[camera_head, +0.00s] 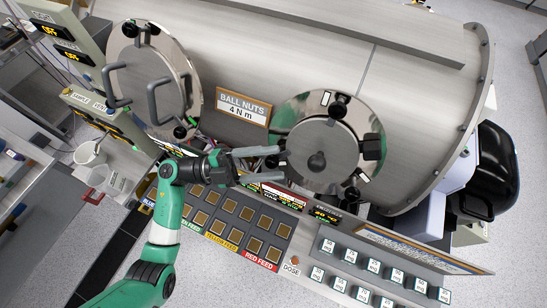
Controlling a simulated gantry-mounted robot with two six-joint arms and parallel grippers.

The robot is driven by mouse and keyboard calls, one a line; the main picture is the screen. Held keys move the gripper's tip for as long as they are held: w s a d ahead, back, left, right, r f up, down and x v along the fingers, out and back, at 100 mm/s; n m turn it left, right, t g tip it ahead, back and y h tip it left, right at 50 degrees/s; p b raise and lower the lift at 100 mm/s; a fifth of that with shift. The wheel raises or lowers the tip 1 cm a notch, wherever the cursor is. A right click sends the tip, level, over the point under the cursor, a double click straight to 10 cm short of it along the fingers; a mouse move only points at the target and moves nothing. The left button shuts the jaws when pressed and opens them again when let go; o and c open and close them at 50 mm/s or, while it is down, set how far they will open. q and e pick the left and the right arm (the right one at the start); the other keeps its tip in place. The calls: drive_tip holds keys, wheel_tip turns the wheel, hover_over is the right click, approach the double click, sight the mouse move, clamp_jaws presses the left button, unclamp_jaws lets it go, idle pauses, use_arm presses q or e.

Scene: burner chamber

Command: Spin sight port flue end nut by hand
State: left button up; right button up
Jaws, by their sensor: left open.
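The round metal port (318,155) on the cylindrical chamber has a disc with a dark central knob and black ball nuts around its rim. One nut (338,106) is at the top, one (372,147) at the right and one (351,194) at the lower right. My left gripper (281,163) reaches in from the left with its fingers pointing right at the port's left rim. Its fingers are open and apart. My right gripper is out of view.
A second round door (150,85) with grey bar handles is at the upper left. A "BALL NUTS 4 Nm" sign (242,106) stands between the doors. A sloped button panel (225,220) lies below my gripper. A dosing panel (380,270) is at the lower right.

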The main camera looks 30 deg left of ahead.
use_arm(q)
drive_tip(key=shift+w+d+r, duration=0.1)
drive_tip(key=shift+w+d, duration=0.2)
drive_tip(key=shift+d, duration=0.2)
clamp_jaws()
drive_tip(key=m+g+p, duration=0.1)
drive_tip(key=p, duration=0.1)
drive_tip(key=r+m+g+y+p, duration=0.1)
drive_tip(key=g+p, duration=0.1)
drive_tip(key=shift+f+m+g+y+p, duration=0.3)
drive_tip(key=shift+m+g, duration=0.2)
drive_tip(key=shift+g, duration=0.2)
drive_tip(key=shift+f, duration=0.15)
drive_tip(key=shift+s+f, duration=0.1)
unclamp_jaws()
